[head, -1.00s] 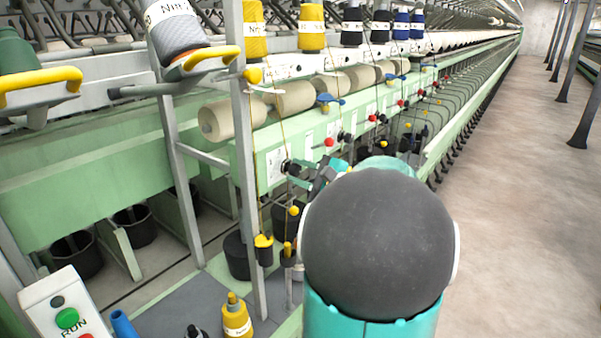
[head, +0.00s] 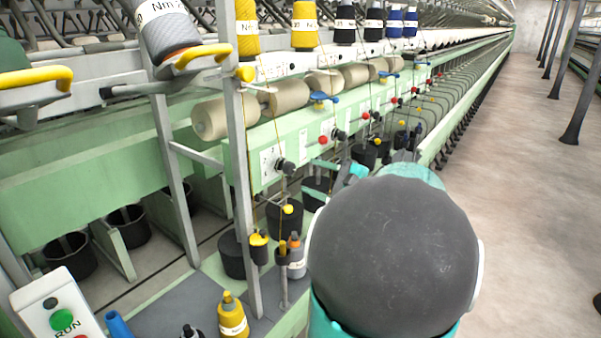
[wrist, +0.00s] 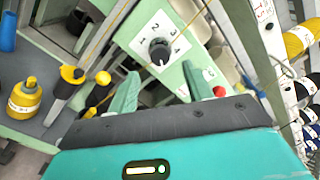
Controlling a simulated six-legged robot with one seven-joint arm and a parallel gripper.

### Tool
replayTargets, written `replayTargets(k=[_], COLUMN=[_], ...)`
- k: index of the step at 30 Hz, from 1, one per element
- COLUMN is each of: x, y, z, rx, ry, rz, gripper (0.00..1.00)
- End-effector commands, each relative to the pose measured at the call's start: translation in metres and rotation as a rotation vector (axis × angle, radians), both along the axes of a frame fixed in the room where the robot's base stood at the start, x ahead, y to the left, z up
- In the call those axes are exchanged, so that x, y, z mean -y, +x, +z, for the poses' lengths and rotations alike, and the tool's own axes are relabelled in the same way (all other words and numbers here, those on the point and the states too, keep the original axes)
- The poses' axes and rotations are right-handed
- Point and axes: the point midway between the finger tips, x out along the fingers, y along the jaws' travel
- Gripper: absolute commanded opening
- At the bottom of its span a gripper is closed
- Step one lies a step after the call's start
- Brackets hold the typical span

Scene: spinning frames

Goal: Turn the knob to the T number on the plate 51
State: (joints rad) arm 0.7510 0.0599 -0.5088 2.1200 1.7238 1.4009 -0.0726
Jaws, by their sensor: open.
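A black knob (wrist: 159,52) sits on a white plate (wrist: 143,45) marked 1, 2, 3 and 4 in the wrist view. A light mark shows on the knob's lower side. In the head view, the same-looking knob (head: 286,167) is on the green rail, with its plate (head: 268,160) to its left. No number 51 is legible. My gripper (wrist: 160,88) is open and empty. Its two green fingers are apart below the knob in the wrist view, not touching it. In the head view my gripper is right of the knob, partly hidden by my arm.
A red button (head: 323,140) and more knobs line the green rail (head: 240,140) to the right. A grey post (head: 238,190) stands left of the plate. Yellow bobbins (head: 233,316) stand on the lower deck. The aisle floor (head: 520,180) at right is clear.

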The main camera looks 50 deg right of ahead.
Motion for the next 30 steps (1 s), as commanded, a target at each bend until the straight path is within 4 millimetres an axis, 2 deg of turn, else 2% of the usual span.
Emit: replayTargets(k=[1,6,12,30], x=[0.002,0.005,0.006,0.006], y=[-0.012,-0.047,-0.071,-0.074], z=[0.0,0.0,0.0,0.0], rx=[0.001,0.0,0.0,0.0], ry=[0.0,0.0,0.001,0.001], rz=[-0.006,-0.004,-0.002,0.0], gripper=[0.5,0.5,0.5,0.5])
